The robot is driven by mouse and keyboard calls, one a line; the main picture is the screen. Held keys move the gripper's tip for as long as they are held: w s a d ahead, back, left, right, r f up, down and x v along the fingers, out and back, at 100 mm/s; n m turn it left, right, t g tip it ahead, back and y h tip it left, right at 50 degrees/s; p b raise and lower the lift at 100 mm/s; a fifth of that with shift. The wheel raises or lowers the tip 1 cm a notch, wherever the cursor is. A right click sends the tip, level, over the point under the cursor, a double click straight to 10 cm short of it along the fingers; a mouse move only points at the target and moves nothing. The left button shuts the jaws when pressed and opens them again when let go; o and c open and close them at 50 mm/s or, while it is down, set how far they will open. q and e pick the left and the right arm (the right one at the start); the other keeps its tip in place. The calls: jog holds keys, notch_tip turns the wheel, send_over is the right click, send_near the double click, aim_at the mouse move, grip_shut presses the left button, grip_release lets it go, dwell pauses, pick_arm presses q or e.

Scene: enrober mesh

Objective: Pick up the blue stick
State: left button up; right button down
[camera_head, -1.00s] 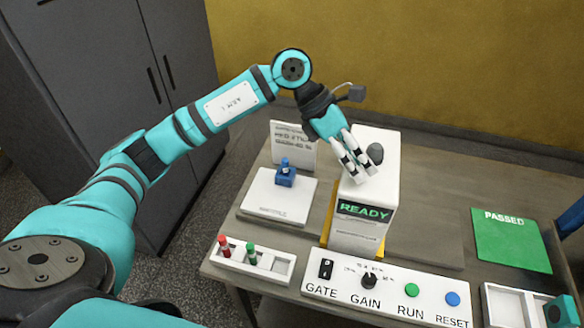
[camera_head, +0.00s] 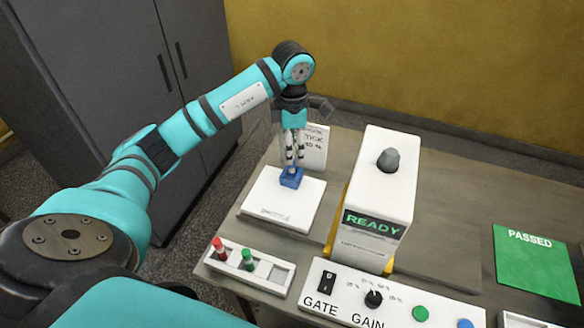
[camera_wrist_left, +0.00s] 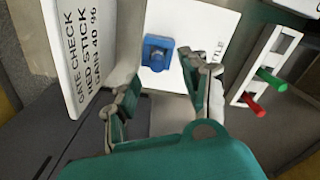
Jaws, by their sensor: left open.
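The blue stick stands in a small blue holder (camera_head: 291,179) on a white plate (camera_head: 270,208). In the head view the stick is mostly hidden by my fingers. In the left wrist view the blue stick and holder (camera_wrist_left: 158,53) are seen from above as one blue shape, just beyond the fingertips. My left gripper (camera_head: 294,160) points down, directly over the holder. In the left wrist view its two fingers (camera_wrist_left: 163,75) are spread apart with nothing between them. My right gripper is not in view.
A white sign (camera_head: 316,142) stands close behind the plate. A tall white READY unit (camera_head: 385,185) stands to the right. A front tray (camera_head: 272,272) holds a red stick (camera_head: 218,246) and a green stick (camera_head: 247,259). A control panel (camera_head: 340,285) and green PASSED mat (camera_head: 535,262) lie further right.

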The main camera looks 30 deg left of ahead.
aim_at(292, 171)
pick_arm(q)
jog(key=shift+s+f, duration=0.1)
jog(key=shift+f, duration=0.55)
jog(key=shift+f+p, duration=0.25)
jog(key=shift+p, duration=0.1)
jog(key=f+p, duration=0.1)
jog(key=f, duration=0.1)
jog(key=f+p, duration=0.1)
jog(key=shift+w+a+f, duration=0.2)
jog(key=shift+f, duration=0.7)
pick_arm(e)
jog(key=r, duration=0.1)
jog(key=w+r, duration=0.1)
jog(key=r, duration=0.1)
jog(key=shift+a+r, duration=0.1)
pick_arm(q)
grip_shut()
